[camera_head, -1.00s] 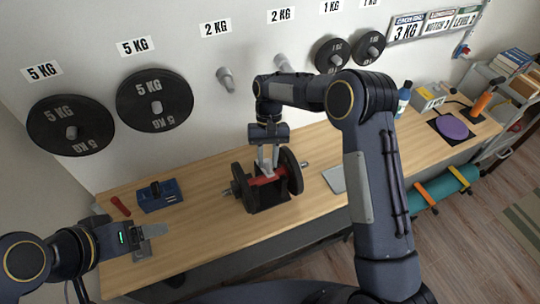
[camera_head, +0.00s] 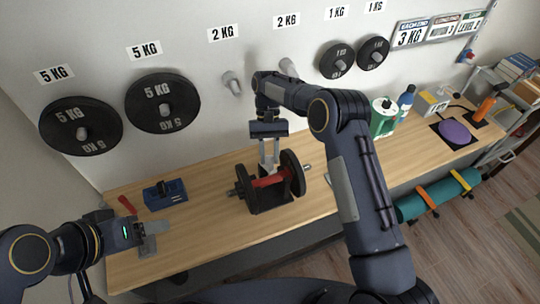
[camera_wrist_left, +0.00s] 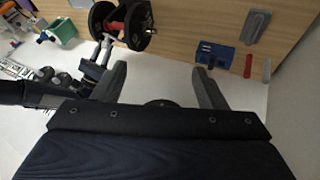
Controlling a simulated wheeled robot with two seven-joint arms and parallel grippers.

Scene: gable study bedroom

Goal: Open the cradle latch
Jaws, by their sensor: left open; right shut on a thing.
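A dumbbell with black plates (camera_head: 291,172) and a red handle (camera_head: 264,182) rests in a black cradle (camera_head: 270,201) on the bench. I cannot make out the cradle latch; my right gripper and the plates hide part of the cradle. My right gripper (camera_head: 269,165) comes down from above between the plates and is shut at the red handle. My left gripper (camera_head: 148,243) is open and empty above the front left of the bench, well apart from the dumbbell. Its spread fingers (camera_wrist_left: 163,84) show in the left wrist view, with the dumbbell (camera_wrist_left: 121,24) at the upper left.
A blue block-like tool (camera_head: 165,194), a red stick (camera_head: 127,205) and a grey flat tool (camera_head: 157,226) lie on the bench's left. A green and white canister (camera_head: 383,117) and a blue bottle (camera_head: 405,101) stand behind my right arm. Weight plates (camera_head: 163,103) hang on the wall.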

